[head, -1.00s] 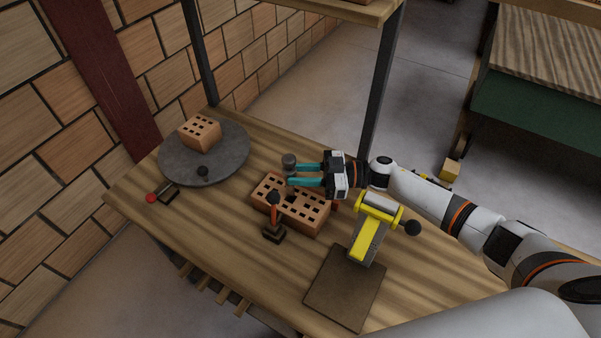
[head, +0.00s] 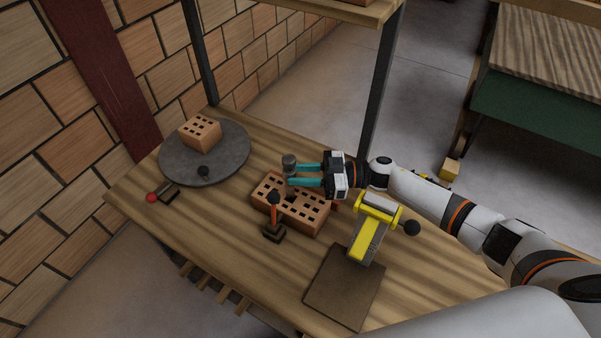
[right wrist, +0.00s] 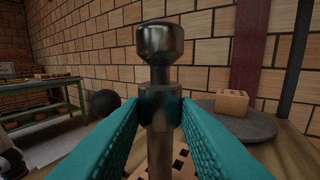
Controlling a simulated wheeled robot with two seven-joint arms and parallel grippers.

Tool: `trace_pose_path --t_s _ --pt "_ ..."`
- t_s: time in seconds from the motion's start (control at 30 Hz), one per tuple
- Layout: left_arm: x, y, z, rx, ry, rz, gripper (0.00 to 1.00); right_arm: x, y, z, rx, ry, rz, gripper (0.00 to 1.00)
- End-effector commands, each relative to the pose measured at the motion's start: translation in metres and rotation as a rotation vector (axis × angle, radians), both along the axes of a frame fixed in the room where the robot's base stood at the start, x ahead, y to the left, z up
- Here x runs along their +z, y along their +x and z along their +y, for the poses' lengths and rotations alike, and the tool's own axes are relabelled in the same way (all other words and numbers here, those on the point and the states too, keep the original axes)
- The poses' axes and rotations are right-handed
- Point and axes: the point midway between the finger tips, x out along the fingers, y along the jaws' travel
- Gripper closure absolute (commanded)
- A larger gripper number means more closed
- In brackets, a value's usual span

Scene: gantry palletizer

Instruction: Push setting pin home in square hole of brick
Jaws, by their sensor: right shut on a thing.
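The setting pin (head: 290,175) is dark metal with a wide round head. It stands upright over the holed orange brick (head: 318,213), which lies on the wooden bench. My right gripper (head: 293,175) has its teal fingers shut on the pin's shaft, just below the head. In the right wrist view the pin (right wrist: 161,45) rises between the fingers, and its head is clear above them. The pin's lower end reaches down to the brick's top, but I cannot tell how deep it sits in a hole. My left gripper is not in view.
An orange-handled clamp (head: 273,220) stands at the brick's near side. A yellow roller device (head: 366,238) and a brown plate (head: 344,288) are to the right. A grey turntable (head: 228,167) holds a small brick (head: 200,132) at the back left. A dark post (head: 382,85) rises behind.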

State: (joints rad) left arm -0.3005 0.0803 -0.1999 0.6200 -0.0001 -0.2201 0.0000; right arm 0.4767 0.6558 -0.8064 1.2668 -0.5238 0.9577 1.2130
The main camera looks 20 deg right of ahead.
Motion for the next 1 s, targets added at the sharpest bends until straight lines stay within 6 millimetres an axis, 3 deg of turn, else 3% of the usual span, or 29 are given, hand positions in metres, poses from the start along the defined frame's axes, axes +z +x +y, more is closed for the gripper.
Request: trace_pose_path --t_s 1.0 --pt "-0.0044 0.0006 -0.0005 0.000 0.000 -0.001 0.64 -0.0067 0.0003 0.0003 0.000 0.002 -0.001 1.00"
